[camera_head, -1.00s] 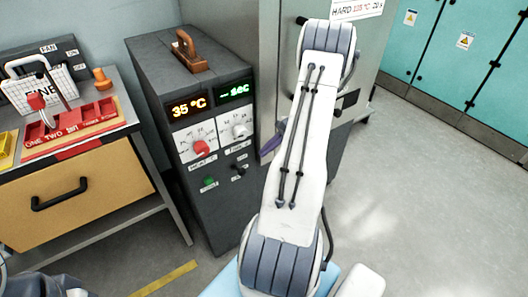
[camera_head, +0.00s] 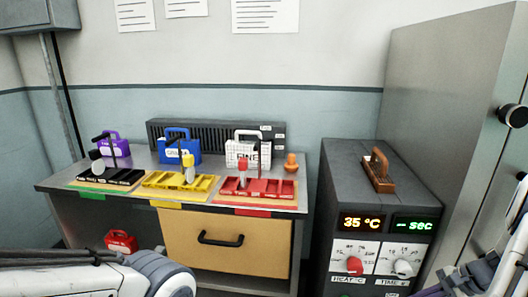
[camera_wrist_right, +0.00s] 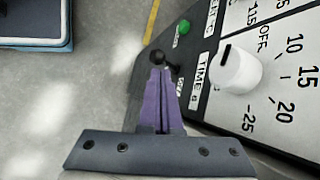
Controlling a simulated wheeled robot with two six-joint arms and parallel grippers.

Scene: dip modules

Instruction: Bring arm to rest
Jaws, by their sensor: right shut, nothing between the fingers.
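My right gripper (camera_wrist_right: 160,76) shows in the right wrist view with its two purple fingers together and nothing between them. Its tips are close to a black ball-ended lever (camera_wrist_right: 157,58) on the dark heater box's front; I cannot tell whether they touch. Part of my right arm (camera_head: 500,265) shows at the lower right edge of the head view, beside the heater box (camera_head: 350,190). My left arm (camera_head: 80,275) lies across the lower left corner of the head view, and its gripper is out of the picture.
The box's panel has a TIME dial (camera_wrist_right: 236,72), a HEAT dial (camera_head: 355,265) and a green button (camera_wrist_right: 184,27). A grey cabinet (camera_head: 450,110) stands at right. A bench (camera_head: 130,197) at left holds coloured trays and modules. Grey floor (camera_wrist_right: 90,85) is open beside the box.

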